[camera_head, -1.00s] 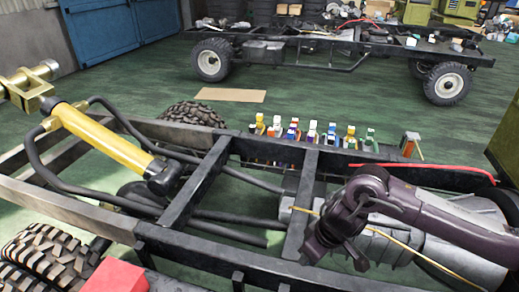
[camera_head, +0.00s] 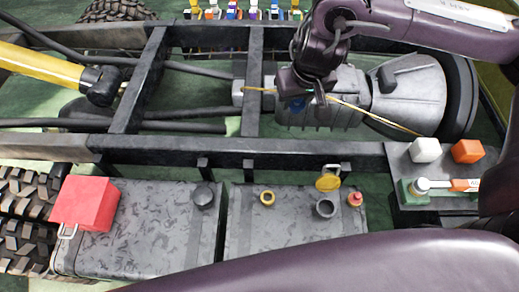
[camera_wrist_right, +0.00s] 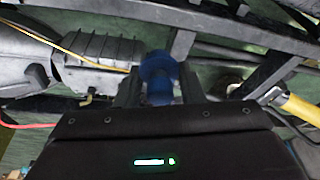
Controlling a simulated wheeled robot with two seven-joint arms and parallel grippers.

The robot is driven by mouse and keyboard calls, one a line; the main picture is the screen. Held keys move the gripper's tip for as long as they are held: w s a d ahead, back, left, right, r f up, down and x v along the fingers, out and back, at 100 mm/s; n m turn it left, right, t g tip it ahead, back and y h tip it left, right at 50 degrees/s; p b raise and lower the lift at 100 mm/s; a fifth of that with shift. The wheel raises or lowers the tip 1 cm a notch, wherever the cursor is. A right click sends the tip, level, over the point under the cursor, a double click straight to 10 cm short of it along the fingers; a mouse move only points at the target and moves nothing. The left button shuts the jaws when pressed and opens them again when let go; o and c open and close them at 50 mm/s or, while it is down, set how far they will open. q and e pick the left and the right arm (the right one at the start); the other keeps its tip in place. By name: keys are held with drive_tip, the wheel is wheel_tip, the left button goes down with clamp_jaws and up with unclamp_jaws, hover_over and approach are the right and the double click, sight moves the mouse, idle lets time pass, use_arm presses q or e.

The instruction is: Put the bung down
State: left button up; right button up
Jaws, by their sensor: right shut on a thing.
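The blue bung (camera_wrist_right: 158,72) is between the two dark fingers of my right gripper (camera_wrist_right: 160,92) in the right wrist view. The gripper is shut on it. In the head view my right gripper (camera_head: 297,98) is above the grey gearbox (camera_head: 345,98) in the chassis frame. I cannot tell whether the bung touches the gearbox. My left gripper is out of view.
Two dark tanks lie along the near frame rail (camera_head: 280,153). A red block (camera_head: 85,203) sits on the left tank. A side plate (camera_head: 405,160) carries white and orange blocks.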

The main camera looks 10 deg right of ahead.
drive_tip(key=s+a+f+n+g+y+b, duration=0.2)
drive_tip(key=s+a+f+n+g+b, duration=0.15)
drive_tip(key=f+n, duration=0.6)
drive_tip(key=s+a+f+n+g+y+b, duration=0.1)
drive_tip(key=s+a+f+n+g+b, duration=0.25)
drive_tip(key=n, duration=1.05)
drive_tip(key=shift+w+a+f+t+b, duration=0.1)
drive_tip(key=shift+f+t+b, duration=0.35)
drive_tip(key=shift+f, duration=3.1)
drive_tip(key=shift+a+f+t+b, duration=0.2)
drive_tip(key=shift+f+b, duration=0.45)
drive_tip(key=shift+f, duration=2.85)
drive_tip(key=shift+w+a+f+t+b, duration=0.1)
drive_tip(key=shift+f+t+b, duration=0.35)
drive_tip(key=shift+f, duration=3.1)
drive_tip(key=shift+s, duration=0.1)
